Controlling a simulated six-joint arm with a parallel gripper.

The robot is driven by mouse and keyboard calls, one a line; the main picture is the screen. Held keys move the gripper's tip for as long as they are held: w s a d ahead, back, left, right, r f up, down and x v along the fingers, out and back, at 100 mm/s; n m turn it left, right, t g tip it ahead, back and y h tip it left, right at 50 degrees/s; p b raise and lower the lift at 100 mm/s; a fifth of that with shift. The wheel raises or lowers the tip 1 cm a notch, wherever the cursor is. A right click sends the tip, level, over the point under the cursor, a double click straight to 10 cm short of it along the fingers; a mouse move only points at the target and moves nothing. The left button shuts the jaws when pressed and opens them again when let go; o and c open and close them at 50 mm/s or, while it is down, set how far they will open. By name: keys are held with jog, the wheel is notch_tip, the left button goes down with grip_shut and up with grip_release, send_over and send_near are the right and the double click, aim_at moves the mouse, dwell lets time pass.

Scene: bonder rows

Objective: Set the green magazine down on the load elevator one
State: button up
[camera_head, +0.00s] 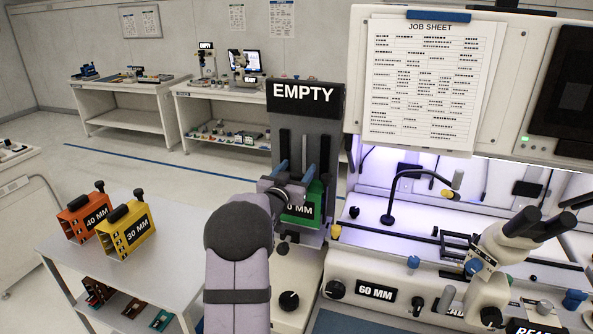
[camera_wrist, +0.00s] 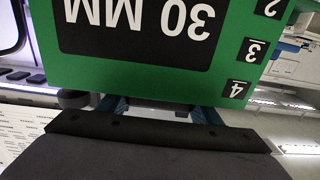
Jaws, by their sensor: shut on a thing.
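The green magazine (camera_head: 315,203) is in front of the load elevator (camera_head: 262,148), a dark grey column under a black "EMPTY" sign (camera_head: 302,94). My gripper (camera_head: 296,172) is shut on the magazine, with a blue finger on either side.
An orange magazine (camera_head: 73,222) marked 40 MM and a yellow magazine (camera_head: 127,238) marked 30 MM stand on a grey cart (camera_head: 180,215) at left. The bonder (camera_head: 345,268), labelled 60 MM, with a microscope (camera_head: 505,245), stands close on the right.

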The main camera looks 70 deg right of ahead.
dwell(0.3)
jog(key=shift+f+b, duration=2)
jog(key=shift+f, duration=0.1)
dwell(0.7)
jog(key=o, duration=1.7)
jog(key=shift+o, duration=0.2)
jog(key=shift+f, duration=0.25)
jog(key=shift+r, duration=0.1)
jog(key=shift+a, duration=0.15)
